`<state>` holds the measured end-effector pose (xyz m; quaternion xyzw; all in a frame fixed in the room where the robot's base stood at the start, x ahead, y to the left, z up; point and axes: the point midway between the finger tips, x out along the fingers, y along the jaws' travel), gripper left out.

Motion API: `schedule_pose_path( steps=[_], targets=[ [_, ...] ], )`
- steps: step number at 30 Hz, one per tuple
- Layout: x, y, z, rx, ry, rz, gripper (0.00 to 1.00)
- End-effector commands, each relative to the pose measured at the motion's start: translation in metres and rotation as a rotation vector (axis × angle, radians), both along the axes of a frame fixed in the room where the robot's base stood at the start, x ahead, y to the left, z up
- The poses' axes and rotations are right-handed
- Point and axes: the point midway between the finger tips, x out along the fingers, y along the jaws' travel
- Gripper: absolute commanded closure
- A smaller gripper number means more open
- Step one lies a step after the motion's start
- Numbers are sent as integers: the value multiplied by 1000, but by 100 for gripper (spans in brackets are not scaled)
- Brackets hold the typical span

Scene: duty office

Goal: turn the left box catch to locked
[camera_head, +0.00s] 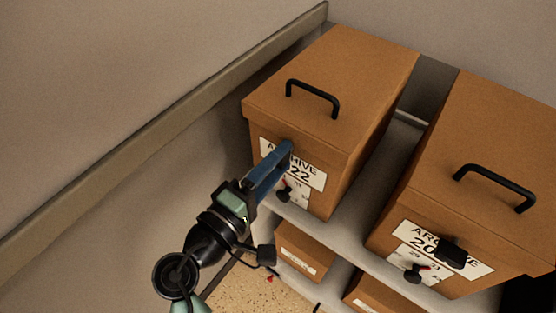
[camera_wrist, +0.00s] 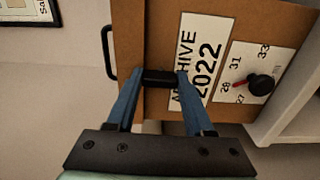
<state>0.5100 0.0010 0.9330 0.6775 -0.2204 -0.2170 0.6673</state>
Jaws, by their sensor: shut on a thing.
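The left box (camera_head: 345,80) is orange-brown, with a white "ARCHIVE 2022" label (camera_wrist: 203,62) on its front. My gripper (camera_head: 284,150) reaches this front from the lower left. In the wrist view, its two blue fingers are shut on a short black catch (camera_wrist: 160,77) beside the label, one finger at each end. The fingers hide the catch in the head view. I see no marking that tells whether it is locked. A black dial knob with a red pointer (camera_wrist: 260,85) sits on a numbered plate beside the label, clear of the fingers.
A similar right box (camera_head: 500,150) has its own black catch (camera_head: 451,252) and dial knob (camera_head: 414,273). Black handles top both lids. Smaller boxes (camera_head: 303,252) stand on the shelf below. A wall rail (camera_head: 150,130) runs close along the left.

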Motion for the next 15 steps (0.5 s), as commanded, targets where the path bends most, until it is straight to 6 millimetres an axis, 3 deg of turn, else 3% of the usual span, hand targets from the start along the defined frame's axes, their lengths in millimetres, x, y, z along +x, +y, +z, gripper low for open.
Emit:
schedule_pose_path(
  steps=[3,4,6,9,15],
  targets=[
    [0,0,-1,4,0,-1,100],
    [0,0,-1,4,0,-1,46],
    [0,0,-1,3,0,-1,33],
    [0,0,0,1,0,0,18],
    [0,0,0,1,1,0,18]
  ],
)
